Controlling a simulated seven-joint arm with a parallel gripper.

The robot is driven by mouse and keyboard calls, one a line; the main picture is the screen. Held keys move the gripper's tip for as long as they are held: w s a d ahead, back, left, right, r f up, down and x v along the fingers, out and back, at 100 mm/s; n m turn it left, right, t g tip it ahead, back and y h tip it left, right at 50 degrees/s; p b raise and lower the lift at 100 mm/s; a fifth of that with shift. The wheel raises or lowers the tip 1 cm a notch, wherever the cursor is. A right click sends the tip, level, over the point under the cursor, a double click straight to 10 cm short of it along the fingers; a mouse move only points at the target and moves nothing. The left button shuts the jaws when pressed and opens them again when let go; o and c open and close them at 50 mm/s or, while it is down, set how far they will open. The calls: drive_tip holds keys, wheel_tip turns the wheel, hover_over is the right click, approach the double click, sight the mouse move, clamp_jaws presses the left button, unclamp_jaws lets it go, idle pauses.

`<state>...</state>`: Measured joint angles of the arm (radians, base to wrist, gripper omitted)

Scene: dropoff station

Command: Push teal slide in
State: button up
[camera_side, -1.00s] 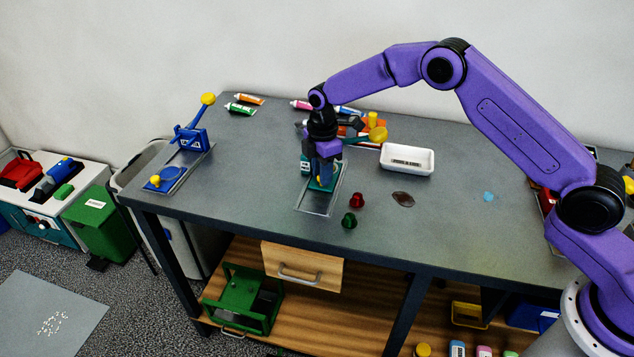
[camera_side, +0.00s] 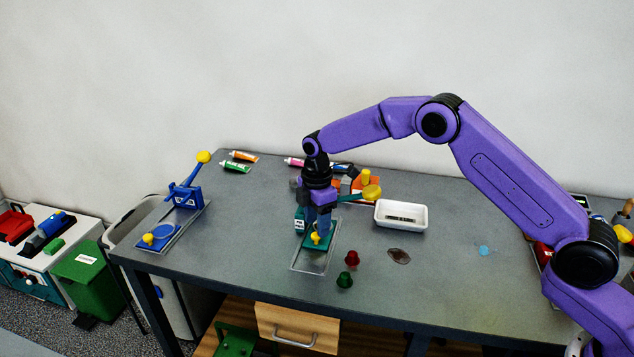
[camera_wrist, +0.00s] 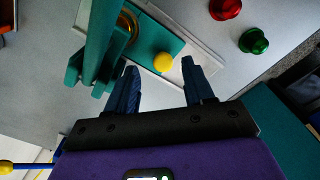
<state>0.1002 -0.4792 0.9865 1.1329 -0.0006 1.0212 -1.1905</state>
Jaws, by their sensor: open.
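The teal slide (camera_side: 313,245) is a flat plate on a pale rail (camera_side: 306,266), with a yellow knob (camera_side: 316,238) on top. It shows in the wrist view (camera_wrist: 150,40) too, partly under the teal frame (camera_wrist: 103,35). Bare rail shows on the near side of the slide. My gripper (camera_side: 318,230) points down over the slide, fingers apart. In the wrist view my fingertips (camera_wrist: 158,66) are on either side of the yellow knob (camera_wrist: 163,62), with gaps between; whether they touch the plate cannot be told. The teal lever (camera_side: 350,197) reaches out to the right.
A red knob (camera_side: 352,258) and a green knob (camera_side: 344,280) stand just right of the rail. A white tray (camera_side: 401,224) lies farther right, near a dark stain (camera_side: 398,256). A similar blue station (camera_side: 186,197) stands at the left. Tubes lie at the back.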

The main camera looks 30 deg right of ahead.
wheel_tip(320, 180, up, 15)
idle(0.3)
drive_tip(key=shift+s, duration=0.1)
idle(0.4)
drive_tip(key=s+r+m, duration=0.3)
drive_tip(key=s, duration=2)
drive_tip(key=s+d+f+m, duration=0.1)
drive_tip(key=s+d+f, duration=0.1)
drive_tip(key=s+d, duration=0.4)
drive_tip(key=s+d+f+m, duration=0.1)
drive_tip(key=s+d+f, duration=0.2)
drive_tip(key=s, duration=1.1)
drive_tip(key=d, duration=0.3)
drive_tip(key=shift+s, duration=0.2)
